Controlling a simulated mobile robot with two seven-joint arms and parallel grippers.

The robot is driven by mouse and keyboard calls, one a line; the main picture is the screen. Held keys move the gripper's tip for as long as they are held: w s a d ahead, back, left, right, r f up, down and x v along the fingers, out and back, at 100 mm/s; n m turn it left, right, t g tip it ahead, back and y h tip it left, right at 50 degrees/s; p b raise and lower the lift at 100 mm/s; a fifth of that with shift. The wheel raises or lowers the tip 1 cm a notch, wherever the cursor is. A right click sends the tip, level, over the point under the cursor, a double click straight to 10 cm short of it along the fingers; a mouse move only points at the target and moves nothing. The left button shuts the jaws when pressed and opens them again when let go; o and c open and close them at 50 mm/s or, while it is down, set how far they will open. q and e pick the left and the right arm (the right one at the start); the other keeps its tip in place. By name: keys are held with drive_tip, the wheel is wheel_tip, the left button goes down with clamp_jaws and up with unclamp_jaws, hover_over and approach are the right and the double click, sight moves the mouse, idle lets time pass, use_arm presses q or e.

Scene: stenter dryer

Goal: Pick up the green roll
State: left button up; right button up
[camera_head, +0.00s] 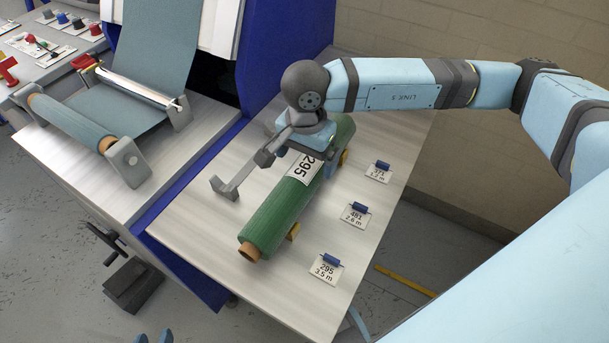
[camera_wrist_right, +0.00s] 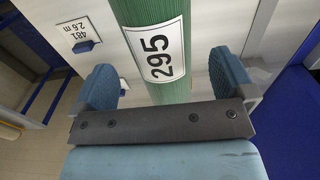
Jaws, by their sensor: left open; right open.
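The green roll (camera_head: 275,215) lies lengthwise on the light table, with a brown core end and a white "295" label. It also shows in the right wrist view (camera_wrist_right: 172,85), running between two blue fingers. My right gripper (camera_head: 307,160) is above the far half of the roll and hides part of it. In the right wrist view, its fingers (camera_wrist_right: 165,82) are apart on either side of the roll, with visible gaps. My left gripper (camera_head: 153,338) barely shows at the bottom edge of the head view; its two blue tips are apart, away from the roll.
Yellow supports (camera_head: 293,232) sit beside the roll. Several tagged cards, including "295" (camera_head: 326,268) and "481" (camera_head: 354,214), lie to its right. A grey bracket (camera_head: 225,188) stands left. The machine with a blue-grey roll (camera_head: 70,122) is further left; a wall (camera_head: 470,150) is behind.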

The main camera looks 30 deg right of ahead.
sight(305, 166)
drive_tip(key=shift+s+a+f, duration=0.1)
drive_tip(key=shift+f, duration=1.25)
drive_tip(key=shift+s+a+f, duration=0.1)
drive_tip(key=shift+f, duration=1.2)
drive_tip(key=c, duration=1.3)
